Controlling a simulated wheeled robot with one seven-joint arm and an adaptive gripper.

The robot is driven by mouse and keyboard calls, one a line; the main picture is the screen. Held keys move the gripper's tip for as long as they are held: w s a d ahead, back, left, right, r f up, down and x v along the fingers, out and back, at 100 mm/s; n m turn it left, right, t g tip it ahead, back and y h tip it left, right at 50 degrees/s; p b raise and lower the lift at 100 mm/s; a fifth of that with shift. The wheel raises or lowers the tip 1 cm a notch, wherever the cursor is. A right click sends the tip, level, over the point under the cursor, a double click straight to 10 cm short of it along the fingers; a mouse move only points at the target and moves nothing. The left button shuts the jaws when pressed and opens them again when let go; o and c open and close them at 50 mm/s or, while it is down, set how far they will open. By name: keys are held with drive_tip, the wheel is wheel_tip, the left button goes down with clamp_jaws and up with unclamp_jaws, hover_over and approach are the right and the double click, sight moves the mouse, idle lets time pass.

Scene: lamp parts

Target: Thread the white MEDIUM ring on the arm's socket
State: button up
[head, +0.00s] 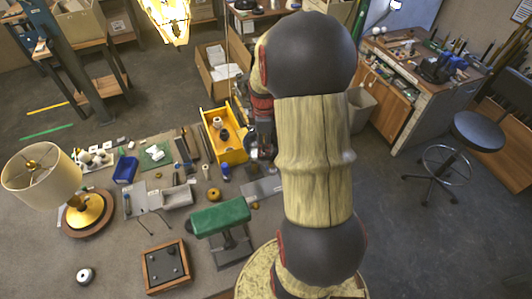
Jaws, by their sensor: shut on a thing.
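My gripper (262,146) is a dark shape just right of the yellow bin, mostly hidden behind my own arm. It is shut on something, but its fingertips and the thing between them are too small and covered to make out. A white ring-like piece with a dark centre (85,275) lies alone at the lower left of the table; I cannot tell its size class. Several small white pieces (97,157) stand at the table's far left. I cannot pick out the arm's socket with certainty.
A lamp with a cream shade (42,178) stands at the left. A green-topped stand (220,216), a grey tray (178,198), a blue bin (125,169) and a wooden-framed box (166,267) crowd the table (120,240). The lower left is mostly free.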

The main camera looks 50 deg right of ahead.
drive_tip(key=shift+f, duration=0.1)
clamp_jaws()
drive_tip(key=shift+s+f, duration=0.1)
drive_tip(key=shift+f, duration=0.05)
drive_tip(key=shift+a, duration=0.1)
